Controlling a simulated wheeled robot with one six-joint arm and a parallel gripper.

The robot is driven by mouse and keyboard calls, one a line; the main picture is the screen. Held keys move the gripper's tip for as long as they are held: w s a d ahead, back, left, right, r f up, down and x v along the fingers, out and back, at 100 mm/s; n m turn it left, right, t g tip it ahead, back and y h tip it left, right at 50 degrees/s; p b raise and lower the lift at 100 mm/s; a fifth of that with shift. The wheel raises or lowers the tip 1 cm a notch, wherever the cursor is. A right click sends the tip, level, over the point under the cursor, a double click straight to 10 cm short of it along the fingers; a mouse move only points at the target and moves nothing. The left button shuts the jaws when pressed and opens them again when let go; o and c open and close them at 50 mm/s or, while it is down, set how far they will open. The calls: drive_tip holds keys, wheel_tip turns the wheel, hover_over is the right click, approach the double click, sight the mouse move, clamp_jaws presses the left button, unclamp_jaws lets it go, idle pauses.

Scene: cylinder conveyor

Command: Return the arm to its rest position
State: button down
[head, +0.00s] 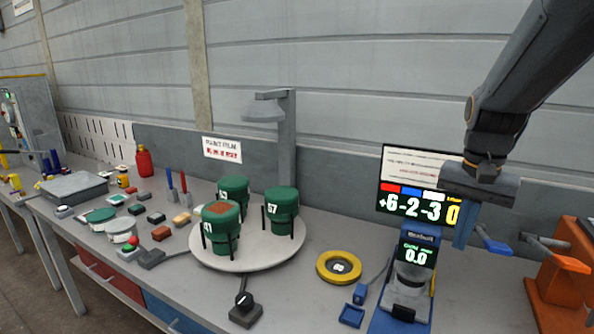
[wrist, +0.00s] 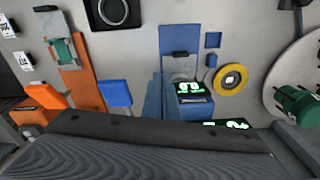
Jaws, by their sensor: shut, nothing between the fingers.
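My gripper (head: 464,230) hangs from my dark arm at the right of the head view, in front of the lower right of the display board (head: 420,170). Its blue fingers point down and are shut with nothing between them. The fingers also show in the wrist view (wrist: 155,98), above the dark gripper body along the bottom edge. They appear above the bench, touching nothing that I can make out. The blue gauge (head: 411,270) with a green "0.0" readout stands below and left of the gripper. It also shows in the wrist view (wrist: 190,92).
A round white turntable (head: 240,262) carries green numbered cylinders (head: 221,228). A yellow ring (head: 339,267) lies between turntable and gauge. An orange fixture (head: 562,265) with levers stands at the right. A grey lamp post (head: 287,140) rises behind the turntable. Small parts crowd the bench's left.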

drive_tip(key=s+a+f+n+t, duration=0.1)
drive_tip(key=s+a+f+n, duration=0.1)
drive_tip(key=a+f+n, duration=0.35)
drive_tip(key=s+a+f+n+t, duration=0.1)
drive_tip(key=s+a+f+n, duration=0.15)
drive_tip(key=a+f, duration=0.6)
drive_tip(key=a+f+g+b, duration=0.1)
drive_tip(key=a+f+b, duration=0.2)
drive_tip(key=f+b, duration=0.2)
drive_tip(key=shift+n+b, duration=0.3)
drive_tip(key=shift+b, duration=0.5)
drive_tip(key=shift+f, duration=0.1)
